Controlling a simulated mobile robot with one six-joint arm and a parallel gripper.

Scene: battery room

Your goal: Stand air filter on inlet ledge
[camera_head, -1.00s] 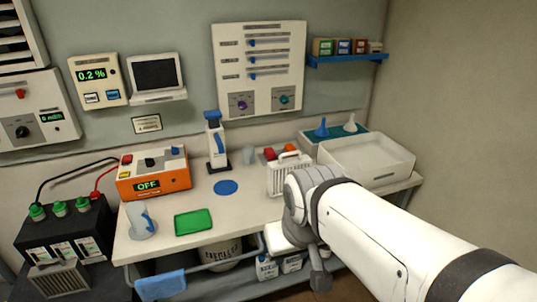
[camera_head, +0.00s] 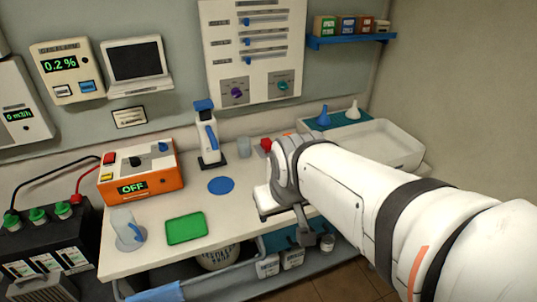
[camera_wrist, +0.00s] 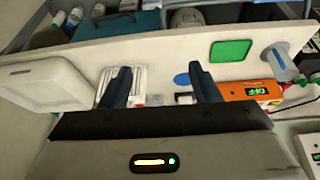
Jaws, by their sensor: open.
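A white ribbed block (camera_wrist: 140,82), which looks like the air filter, stands on the white bench in the wrist view. It lies beyond the fingertips, partly behind the picture-left finger; in the head view my arm hides it. My gripper (camera_wrist: 159,69) is open, with nothing visibly held between its two dark fingers. I cannot tell how far the fingertips are from the block. A grey framed, pleated piece (camera_head: 40,289) sits below the battery at the lower left; it may be another filter. No inlet ledge can be made out now.
The bench (camera_head: 128,262) carries an orange box (camera_head: 142,172) reading OFF, a green tray (camera_head: 186,228), a clear jug (camera_head: 128,230), a blue disc (camera_head: 221,185), an upright blue-topped device (camera_head: 209,135) and a white bin (camera_head: 385,142). Black battery (camera_head: 50,245) stands left.

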